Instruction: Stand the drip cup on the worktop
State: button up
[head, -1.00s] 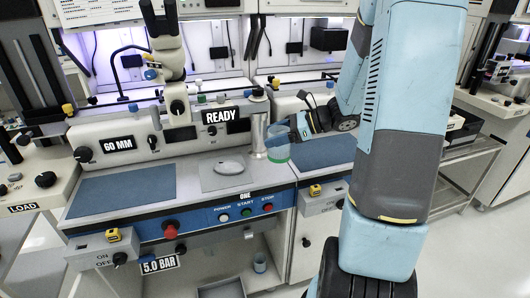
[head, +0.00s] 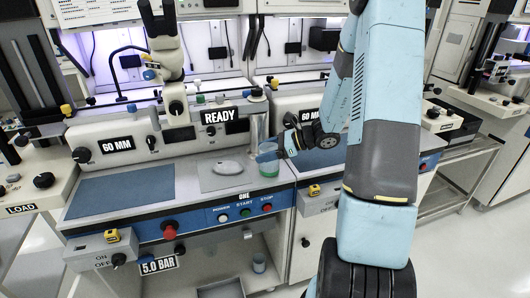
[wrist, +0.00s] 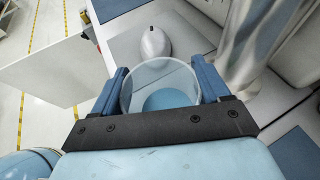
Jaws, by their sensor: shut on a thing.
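The drip cup (head: 267,154) is a clear cup with a green tint, over the worktop (head: 190,159) just in front of the steel cylinder. My gripper (head: 272,156) comes from the right and is shut on the cup. In the wrist view the cup (wrist: 160,82) sits between the two blue fingers of my gripper (wrist: 161,74), its round rim facing the camera. The cup looks upright. Whether its base touches the worktop I cannot tell.
A steel cylinder (head: 258,127) stands close behind the cup. A pale oval piece (head: 227,167) lies on a grey plate to the left. A blue mat (head: 122,192) covers the left worktop. Start buttons (head: 245,212) line the front edge.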

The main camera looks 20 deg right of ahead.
jog(key=shift+f, duration=0.15)
jog(key=o, duration=1.1)
jog(key=shift+o, duration=0.2)
jog(key=v, duration=1.2)
jog(key=s+a+r+n+g+h, duration=0.4)
jog(key=s+a+r+n+h, duration=0.2)
jog(key=s+a+r+n, duration=0.5)
jog(key=s+r+n+t+h, duration=0.4)
jog(key=s+r+n+h, duration=0.2)
jog(key=s+n, duration=0.5)
jog(key=shift+s+d+r+n, duration=0.35)
jog(key=shift+s+r, duration=0.25)
jog(key=shift+r, duration=0.75)
